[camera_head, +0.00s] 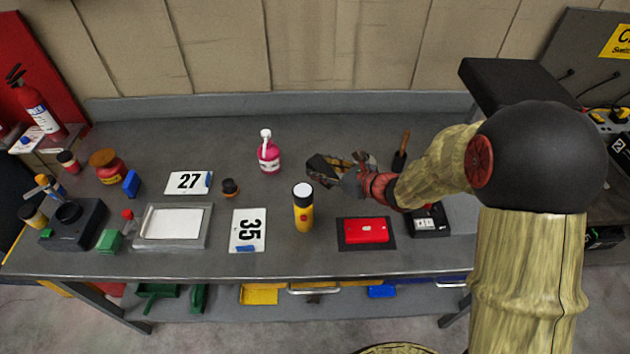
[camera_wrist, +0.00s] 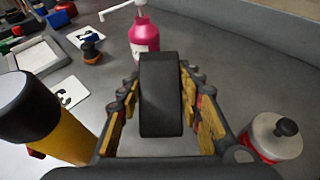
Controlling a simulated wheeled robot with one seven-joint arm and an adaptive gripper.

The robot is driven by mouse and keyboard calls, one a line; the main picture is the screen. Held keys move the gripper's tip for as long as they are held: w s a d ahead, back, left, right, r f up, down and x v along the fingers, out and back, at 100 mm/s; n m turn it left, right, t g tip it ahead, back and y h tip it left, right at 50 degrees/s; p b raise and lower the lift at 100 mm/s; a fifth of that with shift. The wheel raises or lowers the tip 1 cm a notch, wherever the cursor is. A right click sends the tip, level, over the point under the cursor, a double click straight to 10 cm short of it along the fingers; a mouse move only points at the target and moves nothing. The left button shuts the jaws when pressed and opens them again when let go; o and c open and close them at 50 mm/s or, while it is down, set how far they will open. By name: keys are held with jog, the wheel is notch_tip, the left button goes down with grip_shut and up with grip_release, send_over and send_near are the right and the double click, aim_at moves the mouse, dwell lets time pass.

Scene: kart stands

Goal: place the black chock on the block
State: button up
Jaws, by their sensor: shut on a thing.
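The black chock (camera_wrist: 160,95) is between the yellow-padded fingers of my gripper (camera_head: 343,170), which is shut on it. In the wrist view it stands upright in the middle, its dark face toward the camera. In the head view my gripper is above the bench, right of the pink bottle, and the chock is hard to make out from the dark fingers. A blue block (camera_head: 131,184) and a green block (camera_head: 109,240) are on the left of the bench, well away from my gripper. I cannot tell which is the task's block.
A yellow bottle (camera_head: 303,210) stands close to my gripper, and a pink pump bottle (camera_head: 269,155) stands behind. Cards numbered 27 (camera_head: 188,182) and 35 (camera_head: 247,231), a metal tray (camera_head: 142,243) and a red case (camera_head: 366,231) lie on the bench. Bare bench shows at the back.

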aim_at(316, 185)
jog(key=w+f, duration=0.1)
jog(key=f, duration=0.1)
jog(key=w+a+f+b, duration=0.1)
jog(key=w+f, duration=0.1)
jog(key=shift+w+a+f+b, duration=0.15)
jog(key=shift+f+b, duration=0.7)
jog(key=shift+f, duration=0.85)
jog(key=shift+f, duration=0.2)
jog(key=o, duration=1.2)
jog(key=shift+r, duration=0.15)
